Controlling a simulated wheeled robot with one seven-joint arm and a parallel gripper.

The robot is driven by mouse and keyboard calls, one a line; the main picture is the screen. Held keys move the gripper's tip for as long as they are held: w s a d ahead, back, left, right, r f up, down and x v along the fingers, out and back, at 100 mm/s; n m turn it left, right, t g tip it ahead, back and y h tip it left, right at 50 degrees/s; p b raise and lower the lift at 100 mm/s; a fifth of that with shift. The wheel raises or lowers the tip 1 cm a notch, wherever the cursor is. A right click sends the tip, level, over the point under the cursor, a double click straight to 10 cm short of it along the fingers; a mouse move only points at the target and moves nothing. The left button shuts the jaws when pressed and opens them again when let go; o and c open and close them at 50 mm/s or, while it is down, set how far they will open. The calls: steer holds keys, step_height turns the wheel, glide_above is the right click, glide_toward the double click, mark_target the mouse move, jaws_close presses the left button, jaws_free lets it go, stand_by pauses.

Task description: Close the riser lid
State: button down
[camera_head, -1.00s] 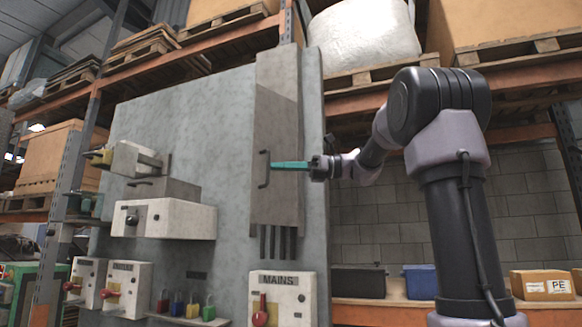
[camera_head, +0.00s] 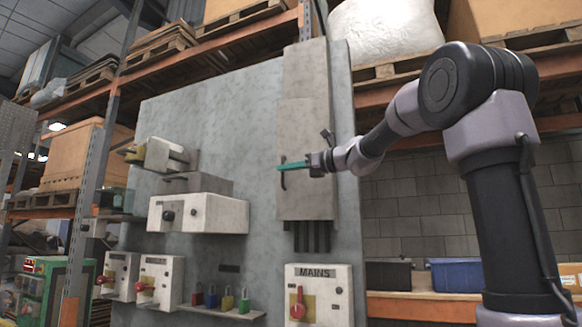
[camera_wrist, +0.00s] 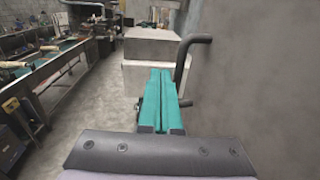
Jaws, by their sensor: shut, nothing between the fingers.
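The riser lid (camera_head: 307,135) is a tall, flat grey plate on the riser box on the grey panel. It looks about flush with the box, but I cannot tell whether a gap remains. Its dark bar handle (camera_head: 283,180) is near its left edge. My gripper (camera_head: 279,167) has teal fingers, shut and empty, and reaches across the lid from the right, its tips beside the handle. In the wrist view the fingers (camera_wrist: 158,95) lie just left of the handle (camera_wrist: 184,62), which stands out from a grey surface. I cannot tell whether they touch.
A white box (camera_head: 198,213) sticks out from the panel left of the lid. The MAINS switch box (camera_head: 318,293) is below it. Coloured padlocks (camera_head: 228,300) stand on a small shelf at lower left. Pallet racking surrounds the panel. Bins (camera_head: 455,274) stand at right.

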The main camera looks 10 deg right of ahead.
steer(key=shift+w+d+f, duration=0.1)
steer(key=shift+w+f, duration=0.05)
steer(key=shift+w, duration=1.8)
